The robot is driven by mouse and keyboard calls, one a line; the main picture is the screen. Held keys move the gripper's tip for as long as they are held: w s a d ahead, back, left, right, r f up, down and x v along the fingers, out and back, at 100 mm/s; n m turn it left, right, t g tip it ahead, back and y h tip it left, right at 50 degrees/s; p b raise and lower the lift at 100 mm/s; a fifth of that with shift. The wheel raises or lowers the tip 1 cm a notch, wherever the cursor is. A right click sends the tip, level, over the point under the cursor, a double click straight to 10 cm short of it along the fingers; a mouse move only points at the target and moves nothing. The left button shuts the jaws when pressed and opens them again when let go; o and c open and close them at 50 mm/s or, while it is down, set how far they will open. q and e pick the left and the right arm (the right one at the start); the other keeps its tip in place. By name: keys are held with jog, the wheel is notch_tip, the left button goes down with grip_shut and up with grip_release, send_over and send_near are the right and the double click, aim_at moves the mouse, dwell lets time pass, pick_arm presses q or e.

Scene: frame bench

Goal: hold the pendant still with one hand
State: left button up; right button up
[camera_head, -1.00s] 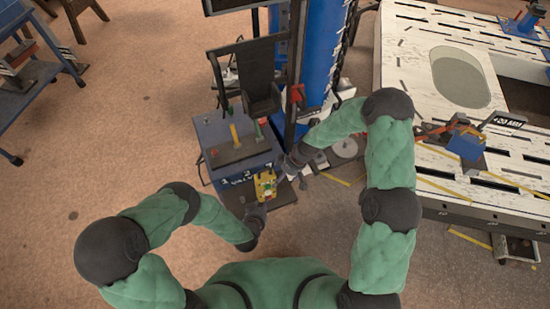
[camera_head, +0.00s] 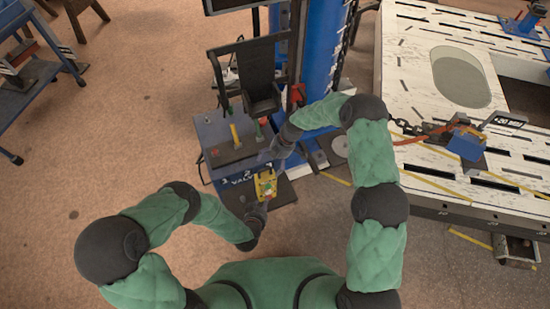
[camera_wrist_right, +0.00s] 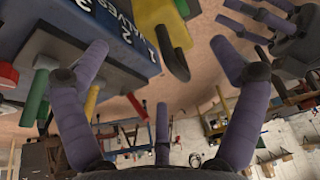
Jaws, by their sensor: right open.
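The pendant looks to be the small yellow unit with green on its face (camera_head: 265,184), in front of the blue valve box. A yellow body at the top of the right wrist view (camera_wrist_right: 174,22) seems to be the same unit, partly cut off. My left gripper (camera_head: 258,210) is just below the pendant, close to it; contact is unclear. Its purple fingers show at the upper right of the wrist view (camera_wrist_right: 255,20). My right gripper (camera_head: 272,152) is above the pendant, beside the valve box. In the wrist view its fingers (camera_wrist_right: 160,50) are spread and empty.
The blue valve box (camera_head: 232,142) carries coloured levers. A blue column (camera_head: 318,60) with a hanging chain stands behind. A slotted white bench (camera_head: 420,80) fills the right side. A blue cart (camera_head: 35,85) stands at far left, with open floor between.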

aim_at(266, 173)
jog(key=x, duration=0.7)
jog(key=shift+a+f, duration=0.1)
jog(key=shift+f, duration=0.3)
jog(key=shift+s, duration=0.1)
jog(key=c, duration=1.7)
